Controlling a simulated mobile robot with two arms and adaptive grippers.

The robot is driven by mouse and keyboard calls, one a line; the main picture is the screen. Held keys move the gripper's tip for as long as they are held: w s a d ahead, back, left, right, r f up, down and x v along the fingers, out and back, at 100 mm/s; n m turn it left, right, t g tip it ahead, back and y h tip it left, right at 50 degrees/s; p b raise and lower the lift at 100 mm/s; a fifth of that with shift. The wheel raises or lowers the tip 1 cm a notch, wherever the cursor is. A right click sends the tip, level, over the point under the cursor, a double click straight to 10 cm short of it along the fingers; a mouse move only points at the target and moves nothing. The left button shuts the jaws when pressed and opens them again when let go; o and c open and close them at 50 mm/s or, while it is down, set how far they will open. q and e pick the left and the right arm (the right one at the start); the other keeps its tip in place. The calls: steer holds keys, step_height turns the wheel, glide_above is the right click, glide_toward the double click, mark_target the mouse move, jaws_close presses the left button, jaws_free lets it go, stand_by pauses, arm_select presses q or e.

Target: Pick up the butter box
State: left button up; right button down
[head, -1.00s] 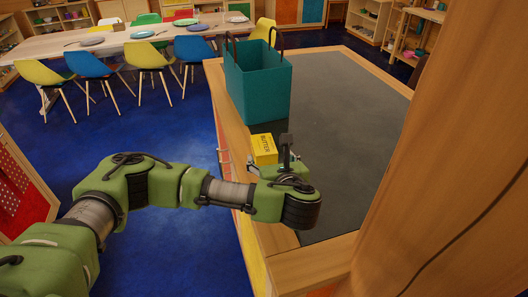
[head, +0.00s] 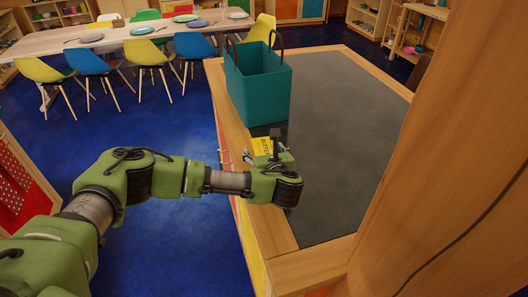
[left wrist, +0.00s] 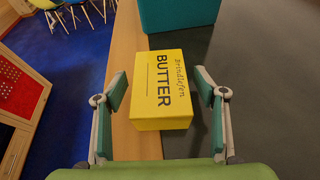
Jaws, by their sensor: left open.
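The yellow butter box (head: 262,145) sits on the dark counter top near its wooden left edge, just in front of the teal bag. My left gripper (head: 272,147) is over its near side and hides part of it in the head view. In the left wrist view the butter box (left wrist: 160,90) lies between the two spread fingers of the left gripper (left wrist: 161,95). A gap shows on each side of the box, so the gripper is open and holds nothing. My right gripper is not in view.
The teal bag (head: 258,85) with dark handles stands on the counter (head: 345,120) right behind the box. A wooden post (head: 450,170) rises close on the right. The counter right of the box is clear. A long table (head: 120,42) with chairs stands at the back left.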

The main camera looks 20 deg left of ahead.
arm_select(q)
steer(key=c, duration=1.4)
steer(key=shift+r, duration=0.1)
